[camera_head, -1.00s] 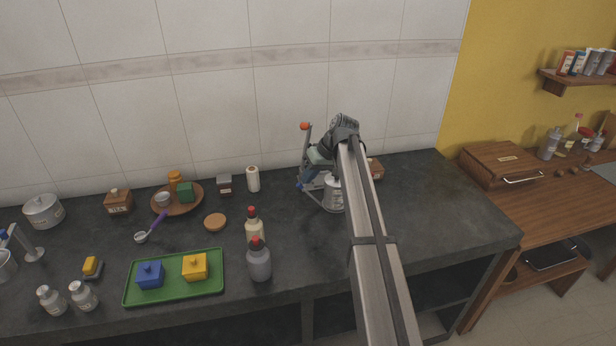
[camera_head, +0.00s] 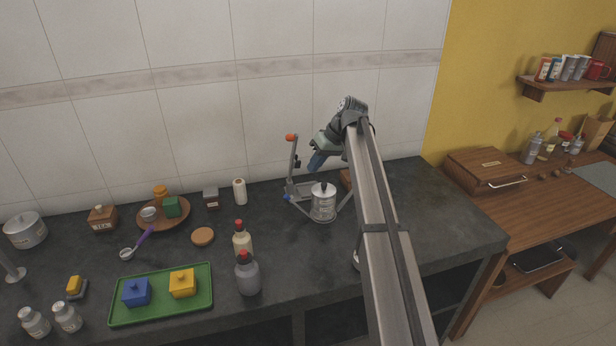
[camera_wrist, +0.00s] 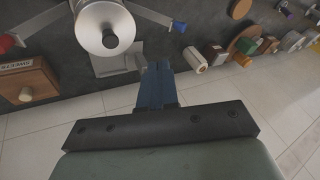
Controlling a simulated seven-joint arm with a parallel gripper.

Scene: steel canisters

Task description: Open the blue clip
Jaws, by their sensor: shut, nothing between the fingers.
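The steel canister (camera_head: 323,204) stands upright on the dark counter with its lid on. It also shows in the wrist view (camera_wrist: 105,30). Two grey arms spread from its sides. The arm on the left in the head view ends in the blue clip (camera_head: 287,197). In the wrist view the blue clip (camera_wrist: 179,27) is at the right arm's tip, and a red clip (camera_wrist: 6,42) is at the left one's. My gripper (camera_head: 314,167) is shut and empty, above and behind the canister, apart from the blue clip. Its blue fingers (camera_wrist: 157,72) are together in the wrist view.
A grey post with an orange knob (camera_head: 291,138) rises behind the canister beside my gripper. A wooden sweets box (camera_wrist: 28,82) stands near the red clip. A white roll-shaped jar (camera_head: 240,191) and bottles (camera_head: 248,275) stand left. Counter right of my arm is clear.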

